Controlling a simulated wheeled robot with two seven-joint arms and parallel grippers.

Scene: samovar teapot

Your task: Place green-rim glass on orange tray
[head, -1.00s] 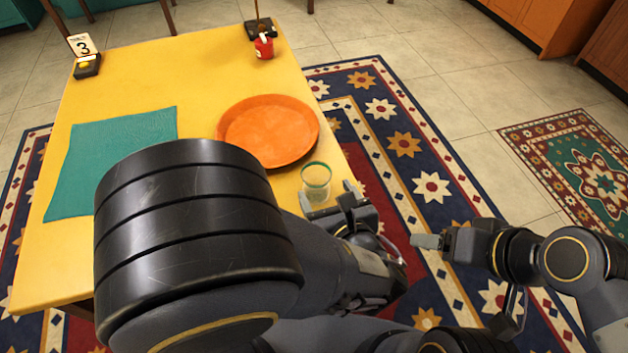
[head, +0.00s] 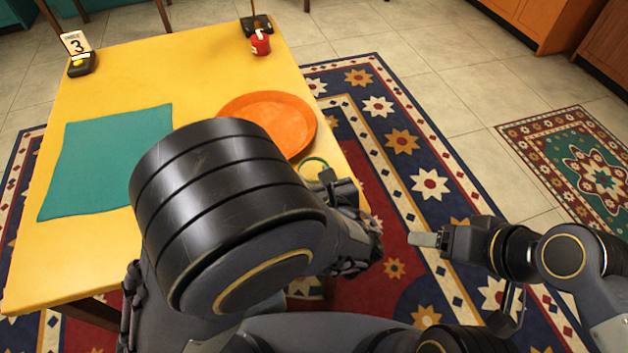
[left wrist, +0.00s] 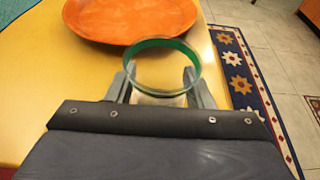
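The green-rim glass (left wrist: 162,66) stands upright near the table's right edge. In the head view only its green rim (head: 313,161) and a little of its side show behind my left gripper (head: 330,180). In the left wrist view, the fingers of my left gripper (left wrist: 160,78) are apart, one on each side of the glass; any contact is hard to see. The round orange tray (head: 285,112) lies just beyond the glass and looks empty where it shows. My right gripper (head: 425,240) hangs off the table over the rug; its finger gap is not visible.
A teal cloth (head: 105,160) lies on the left of the yellow table (head: 60,268). A small red object (head: 260,42) and a number card (head: 75,44) on a dark base stand at the far side. My left arm hides the table's near right part.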

